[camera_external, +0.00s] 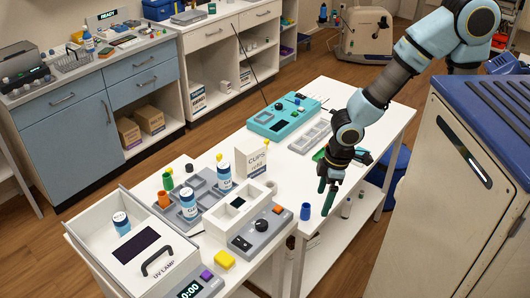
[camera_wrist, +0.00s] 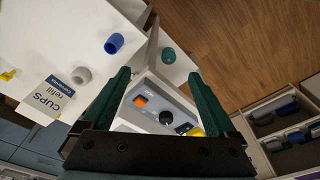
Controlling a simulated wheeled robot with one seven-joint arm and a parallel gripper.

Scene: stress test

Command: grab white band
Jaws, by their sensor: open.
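A short white ring (camera_external: 271,187), which looks like the white band, stands on the white table beside the CUPS refill box. In the wrist view a pale grey-white ring (camera_wrist: 81,75) lies left of my fingers, between the box and a blue cup. My gripper (camera_external: 327,200) points down with dark green fingers, to the right of the ring and clear of it. In the wrist view my gripper (camera_wrist: 159,76) is open, with nothing held between its fingers.
A blue cup (camera_external: 305,211) stands near the table edge, between ring and gripper. The CUPS box (camera_external: 252,158) stands behind the ring. A grey device with knobs (camera_external: 262,228) is in front. A teal instrument (camera_external: 284,118) lies farther back. A blue-topped cabinet (camera_external: 460,190) is at right.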

